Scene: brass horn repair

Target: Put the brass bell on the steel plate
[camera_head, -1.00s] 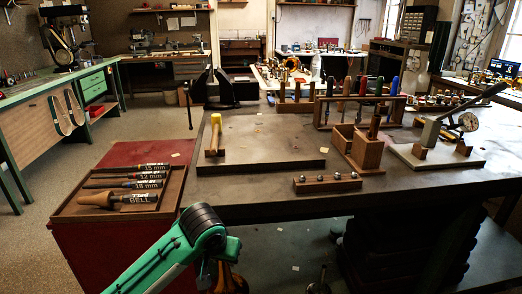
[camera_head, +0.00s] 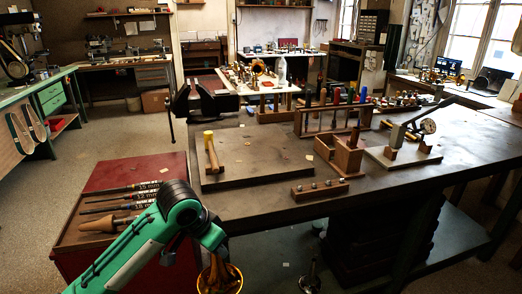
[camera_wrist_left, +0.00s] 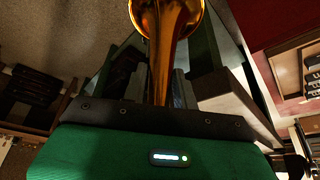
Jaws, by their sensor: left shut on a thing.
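My left gripper (camera_head: 212,256) is at the bottom of the head view, in front of the bench's near edge. It is shut on the brass bell (camera_head: 228,281), which hangs low with its wide mouth partly cut off by the frame. In the left wrist view the bell (camera_wrist_left: 168,18) flares away from the jaws, with its narrow stem between the fingers (camera_wrist_left: 160,78). A flat dark slab, which looks like the steel plate (camera_head: 262,168), lies on the bench beyond the gripper. A yellow-headed mallet (camera_head: 212,155) is at its left side. My right gripper is not in view.
A red cabinet with a wooden tray (camera_head: 75,232) of labelled rods stands left of the bench. A small wooden block (camera_head: 320,191) lies right of the plate's front. A wooden box (camera_head: 347,157), a tool rack (camera_head: 335,118) and a gauge stand (camera_head: 403,158) are further right. Most of the plate is clear.

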